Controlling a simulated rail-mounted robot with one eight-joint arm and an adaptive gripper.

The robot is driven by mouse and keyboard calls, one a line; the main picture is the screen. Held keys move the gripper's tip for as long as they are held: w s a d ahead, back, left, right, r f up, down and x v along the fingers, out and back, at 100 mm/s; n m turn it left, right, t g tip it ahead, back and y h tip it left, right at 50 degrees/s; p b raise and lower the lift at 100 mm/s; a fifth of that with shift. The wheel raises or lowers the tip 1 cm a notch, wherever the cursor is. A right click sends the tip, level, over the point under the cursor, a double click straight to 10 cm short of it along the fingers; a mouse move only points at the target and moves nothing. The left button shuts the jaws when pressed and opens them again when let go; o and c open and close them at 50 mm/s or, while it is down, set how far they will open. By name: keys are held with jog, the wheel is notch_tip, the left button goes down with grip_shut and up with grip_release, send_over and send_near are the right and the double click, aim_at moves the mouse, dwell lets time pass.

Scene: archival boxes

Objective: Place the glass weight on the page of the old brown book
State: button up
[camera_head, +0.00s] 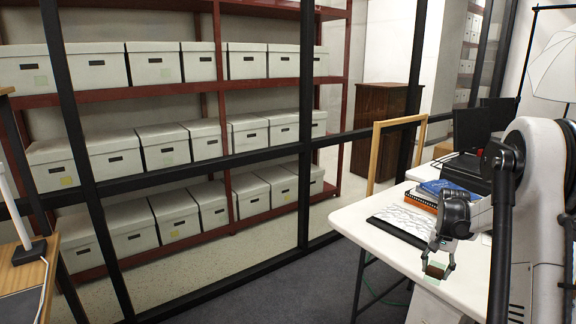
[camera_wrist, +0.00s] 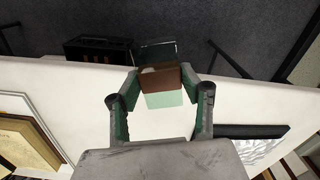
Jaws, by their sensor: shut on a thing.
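My gripper (camera_head: 438,262) is shut on a small block with clear greenish parts and a brown middle, which I take for the glass weight (camera_head: 436,271). In the wrist view the glass weight (camera_wrist: 162,99) sits between the two fingers of my gripper (camera_wrist: 159,84), with a pale green near face and a dark, see-through far part. In the head view it is held by the front edge of the white table (camera_head: 467,283).
A white patterned sheet or page with a black edge (camera_head: 403,219) lies on the table, beside stacked books with a blue one (camera_head: 447,188) on top.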

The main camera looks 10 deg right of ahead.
jog(key=s+a+f+n, duration=0.2)
jog(key=a+n, duration=0.1)
jog(key=a, duration=0.9)
jog(key=s+a+f+n, duration=0.2)
jog(key=a+n, duration=0.1)
jog(key=a, duration=1)
jog(key=s+a+f+n, duration=0.2)
jog(key=a+n, duration=0.1)
jog(key=a, duration=1)
jog(key=shift+f+n, duration=0.15)
jog(key=shift+n, duration=0.15)
jog(key=shift+s, duration=0.1)
